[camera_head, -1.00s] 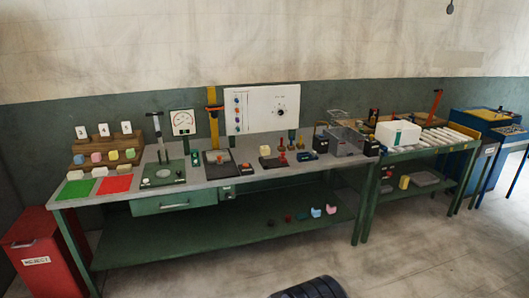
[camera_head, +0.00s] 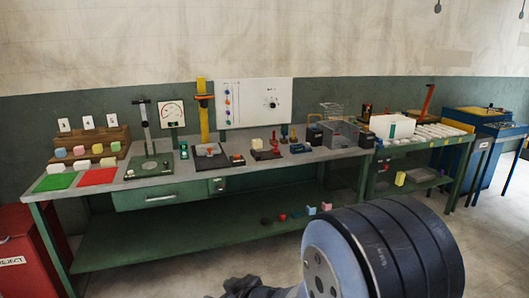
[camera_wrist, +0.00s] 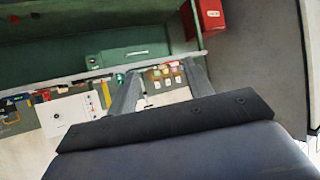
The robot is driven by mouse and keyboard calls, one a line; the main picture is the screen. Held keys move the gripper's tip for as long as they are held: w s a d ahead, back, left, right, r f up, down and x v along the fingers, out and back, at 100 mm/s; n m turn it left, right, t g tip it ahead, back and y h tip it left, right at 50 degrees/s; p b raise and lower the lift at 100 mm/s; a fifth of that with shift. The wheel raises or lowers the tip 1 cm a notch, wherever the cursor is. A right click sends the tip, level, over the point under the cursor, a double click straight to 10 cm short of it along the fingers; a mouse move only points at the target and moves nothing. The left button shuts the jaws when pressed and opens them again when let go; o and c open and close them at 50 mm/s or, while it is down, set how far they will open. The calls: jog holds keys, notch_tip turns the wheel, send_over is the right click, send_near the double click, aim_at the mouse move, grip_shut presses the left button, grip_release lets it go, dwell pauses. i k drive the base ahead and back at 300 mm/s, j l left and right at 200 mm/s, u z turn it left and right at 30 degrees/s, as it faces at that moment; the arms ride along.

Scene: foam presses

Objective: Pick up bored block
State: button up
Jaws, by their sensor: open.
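I cannot make out a bore in any block at this size, so I cannot tell which is the bored block. A cream block (camera_head: 256,145) sits on a dark fixture in the middle of the bench. Coloured blocks sit in the wooden rack (camera_head: 113,134) at the bench's left end, with several cream blocks (camera_head: 82,165) along its front. A pink block (camera_head: 326,206) and a blue block (camera_head: 312,210) lie on the lower shelf. My gripper (camera_wrist: 162,86) is open and empty in the wrist view, its two fingers apart and well away from the bench.
The green bench (camera_head: 150,185) carries a gauge, presses and small fixtures. Green (camera_head: 55,182) and red (camera_head: 98,177) mats lie at its left. A red reject bin (camera_head: 30,245) stands at the left floor. A second bench with a white box (camera_head: 394,126) stands right. The lower shelf is mostly clear.

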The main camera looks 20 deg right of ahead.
aim_at(257, 143)
jog(key=i+z, duration=0.4)
jog(key=i+j+z, duration=0.15)
jog(key=i+z, duration=0.25)
jog(key=i+j+z, duration=0.1)
jog(key=i+j, duration=0.2)
jog(key=i, duration=0.25)
jog(key=i+j+z, duration=0.1)
jog(key=i+j, duration=0.25)
jog(key=i, duration=0.15)
jog(key=i+j+z, duration=0.1)
jog(key=i+j, duration=0.25)
jog(key=i, duration=0.15)
jog(key=i+j, duration=0.2)
jog(key=i, duration=0.2)
jog(key=i+j, duration=0.2)
jog(key=i, duration=0.15)
jog(key=i+j, duration=0.2)
jog(key=i, duration=0.2)
